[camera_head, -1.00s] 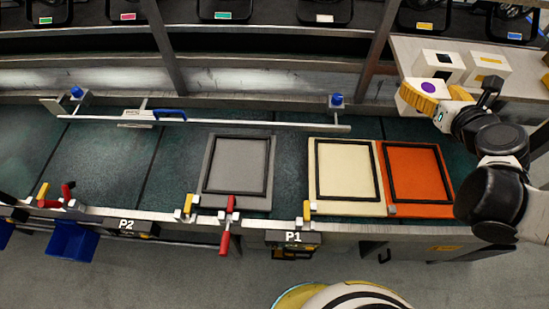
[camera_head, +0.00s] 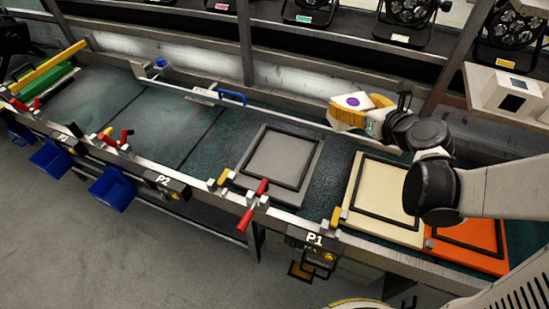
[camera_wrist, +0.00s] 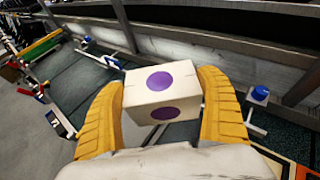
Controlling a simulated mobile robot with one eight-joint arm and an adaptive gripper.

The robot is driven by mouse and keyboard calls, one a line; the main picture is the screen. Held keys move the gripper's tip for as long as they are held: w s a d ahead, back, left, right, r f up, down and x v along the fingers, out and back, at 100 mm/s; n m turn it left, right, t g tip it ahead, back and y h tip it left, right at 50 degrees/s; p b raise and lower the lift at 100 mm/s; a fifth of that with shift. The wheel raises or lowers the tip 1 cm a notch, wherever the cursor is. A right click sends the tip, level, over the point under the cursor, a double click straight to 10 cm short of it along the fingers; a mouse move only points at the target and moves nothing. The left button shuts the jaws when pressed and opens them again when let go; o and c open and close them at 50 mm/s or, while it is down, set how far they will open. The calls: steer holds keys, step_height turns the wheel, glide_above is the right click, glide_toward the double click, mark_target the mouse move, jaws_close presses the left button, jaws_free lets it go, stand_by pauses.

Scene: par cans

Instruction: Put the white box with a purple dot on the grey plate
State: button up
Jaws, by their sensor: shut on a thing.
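The white box with a purple dot (camera_wrist: 182,82) is between the two yellow fingers of my gripper (camera_wrist: 165,108) in the wrist view. Purple dots show on two of its faces. In the head view my gripper (camera_head: 362,108) is shut on this box (camera_head: 343,117) and holds it in the air, beyond the cream plate and right of the grey plate. The grey plate (camera_head: 258,191) has a black square frame and lies empty on the dark green bench. I cannot make out the grey plate in the wrist view.
The cream plate (camera_head: 355,220) and orange plate (camera_head: 492,261) lie to the right, partly behind my arm. White boxes (camera_head: 511,95) stand on a shelf at right. A metal rail (camera_head: 290,115) with blue knobs runs along the bench's back. Red-handled clamps (camera_head: 247,218) line the front edge.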

steer(key=w+a+f+n+g+y+b, duration=0.1)
steer(key=w+a+f+n+g+y, duration=0.15)
steer(key=w+f, duration=0.2)
steer(key=n+g+y+b, duration=0.5)
steer(key=n+g+b, duration=0.1)
steer(key=n+b, duration=0.2)
glide_above(283, 157)
step_height(283, 157, down, 15)
steer(key=shift+m+t, duration=0.25)
steer(key=shift+m, duration=0.1)
step_height(283, 157, down, 4)
steer(key=shift+f+b, duration=0.1)
steer(key=shift+b, duration=0.85)
steer(key=o, duration=1.1)
steer(key=shift+o, duration=0.5)
